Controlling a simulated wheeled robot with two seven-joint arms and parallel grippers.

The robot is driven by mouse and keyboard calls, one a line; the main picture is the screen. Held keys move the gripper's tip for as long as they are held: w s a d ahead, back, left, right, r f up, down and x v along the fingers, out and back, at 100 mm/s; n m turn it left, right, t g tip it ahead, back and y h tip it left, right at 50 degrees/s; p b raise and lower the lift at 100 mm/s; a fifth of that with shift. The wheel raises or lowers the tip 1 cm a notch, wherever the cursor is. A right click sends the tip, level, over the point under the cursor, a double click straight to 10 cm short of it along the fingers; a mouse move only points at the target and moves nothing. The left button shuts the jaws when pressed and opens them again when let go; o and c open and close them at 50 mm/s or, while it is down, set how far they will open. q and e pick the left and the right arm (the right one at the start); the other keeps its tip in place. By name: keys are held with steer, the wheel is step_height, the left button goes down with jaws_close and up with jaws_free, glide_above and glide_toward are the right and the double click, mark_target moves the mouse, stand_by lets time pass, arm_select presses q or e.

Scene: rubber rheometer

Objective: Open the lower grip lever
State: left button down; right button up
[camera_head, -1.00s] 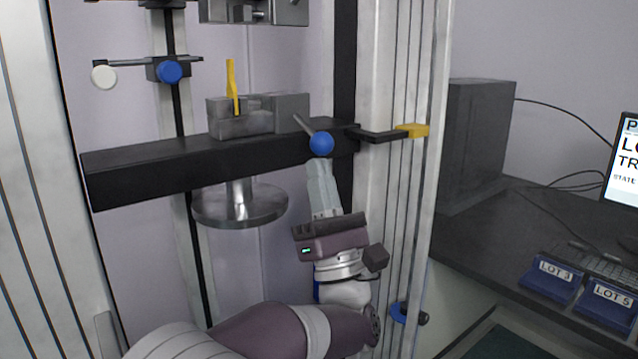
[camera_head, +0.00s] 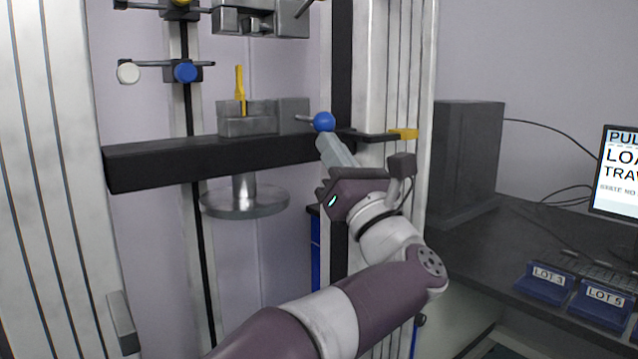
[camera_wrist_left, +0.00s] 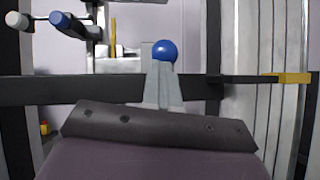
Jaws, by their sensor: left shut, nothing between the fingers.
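The lower grip lever is a short grey rod ending in a blue ball knob (camera_head: 324,121). It sticks out from the right side of the grey lower grip (camera_head: 262,118) on the black crossbeam. The rod lies nearly level, pointing right. My left gripper (camera_head: 333,143) is shut and empty. Its fingertips are just below the ball, touching or very close. In the left wrist view the ball (camera_wrist_left: 165,50) sits at the tips of the fingers (camera_wrist_left: 164,85). My right gripper is not in view.
A yellow specimen strip (camera_head: 240,88) stands in the lower grip. The black crossbeam (camera_head: 160,165) runs behind my fingers. A yellow-tipped black arm (camera_head: 403,134) juts from the right column. A blue knob and a white knob (camera_head: 128,73) sit upper left. The upper grip (camera_head: 262,18) is above.

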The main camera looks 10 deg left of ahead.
mark_target(326, 119)
arm_select(q)
steer(key=r+g+p, duration=0.1)
steer(key=r+g+h+p, duration=0.1)
steer(key=shift+s+d+r+n+h, duration=0.2)
steer(key=shift+r+n+h, duration=0.1)
steer(key=shift+r, duration=0.1)
steer(key=shift+w+r+g+h+p, duration=0.1)
steer(key=shift+r+g+h+p, duration=0.2)
steer(key=shift+r+g+h, duration=0.15)
steer(key=shift+r, duration=0.5)
steer(key=shift+r, duration=0.1)
